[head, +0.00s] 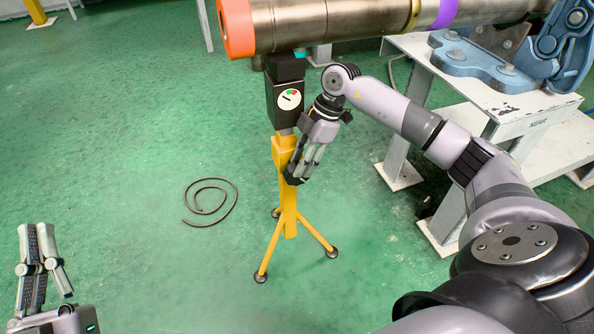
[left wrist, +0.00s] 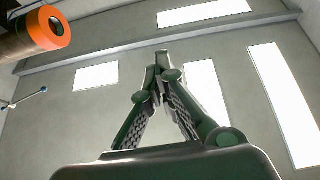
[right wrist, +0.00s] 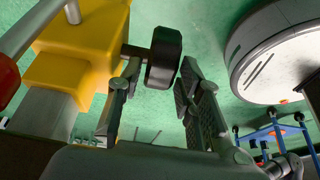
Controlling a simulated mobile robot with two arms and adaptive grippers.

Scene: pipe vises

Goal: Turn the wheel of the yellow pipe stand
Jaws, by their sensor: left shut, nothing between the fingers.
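The yellow pipe stand (head: 289,215) stands upright on its tripod feet, under the big pipe (head: 330,22). Its wheel (right wrist: 164,56) shows in the right wrist view as a black knob on a short stem from the yellow body (right wrist: 75,58). In the head view I cannot tell the wheel from my dark fingertips. My right gripper (head: 299,172) is at the stand's right side, fingers pointing down. In the right wrist view its fingers (right wrist: 160,78) are apart, with the wheel at the gap near their tips; contact is unclear. My left gripper (head: 33,230) is shut and empty, far left of the stand.
A black box with a round gauge (head: 290,97) sits atop the stand. A white table (head: 520,112) with a blue vise (head: 480,52) stands at the right. A dark hose (head: 228,203) lies on the green floor, otherwise clear left of the stand.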

